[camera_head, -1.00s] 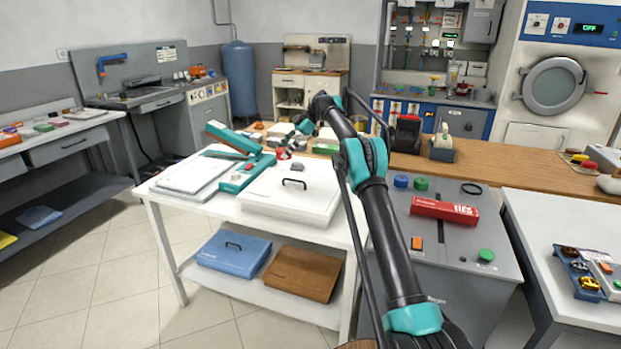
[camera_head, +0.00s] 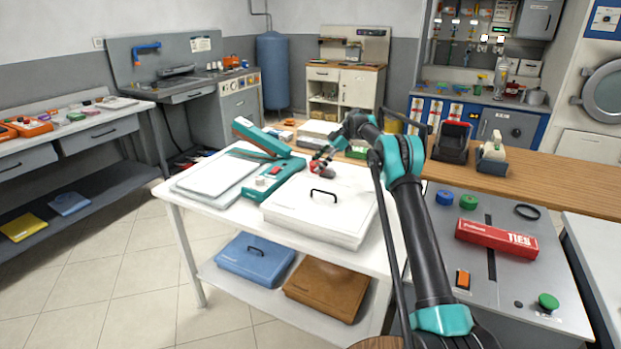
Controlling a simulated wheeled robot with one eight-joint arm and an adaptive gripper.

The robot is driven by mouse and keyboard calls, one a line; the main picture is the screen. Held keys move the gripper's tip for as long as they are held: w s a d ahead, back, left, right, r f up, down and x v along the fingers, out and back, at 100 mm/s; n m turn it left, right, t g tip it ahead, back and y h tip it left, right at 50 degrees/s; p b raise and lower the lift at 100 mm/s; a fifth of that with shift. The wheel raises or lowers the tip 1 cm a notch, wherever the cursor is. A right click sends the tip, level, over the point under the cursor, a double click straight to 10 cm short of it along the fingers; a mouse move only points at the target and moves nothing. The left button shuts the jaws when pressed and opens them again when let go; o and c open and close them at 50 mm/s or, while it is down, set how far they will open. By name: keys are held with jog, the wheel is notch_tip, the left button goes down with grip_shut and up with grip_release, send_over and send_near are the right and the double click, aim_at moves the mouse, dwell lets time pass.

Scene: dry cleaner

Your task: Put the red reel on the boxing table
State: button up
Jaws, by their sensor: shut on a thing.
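The small red reel (camera_head: 322,170) is at my gripper (camera_head: 319,163), at the far end of my outstretched arm. My gripper is shut on it, over the back part of a white-topped table (camera_head: 236,200), which I take to be the boxing table. The reel shows just behind a large white lidded box (camera_head: 318,212) and to the right of a teal and white sealer (camera_head: 272,178). It is small, and I cannot tell whether it touches the tabletop or hangs above it.
A stack of white sheets (camera_head: 213,178) lies on the table's left part. A blue box (camera_head: 256,259) and a brown box (camera_head: 326,288) sit on its lower shelf. To the right is a grey cabinet with a red ties box (camera_head: 496,239). A wooden counter (camera_head: 545,184) runs behind.

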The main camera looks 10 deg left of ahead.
notch_tip(320, 180, down, 4)
jog(key=shift+r, duration=0.1)
jog(key=a, duration=0.1)
jog(key=s+a, duration=0.1)
jog(key=a, duration=0.1)
jog(key=shift+s, duration=0.3)
jog(key=shift+s+a+f, duration=0.1)
jog(key=shift+a+f, duration=0.2)
jog(key=shift+f, duration=0.3)
jog(key=o, duration=1)
jog(key=shift+f, duration=0.1)
jog(key=v, duration=1.2)
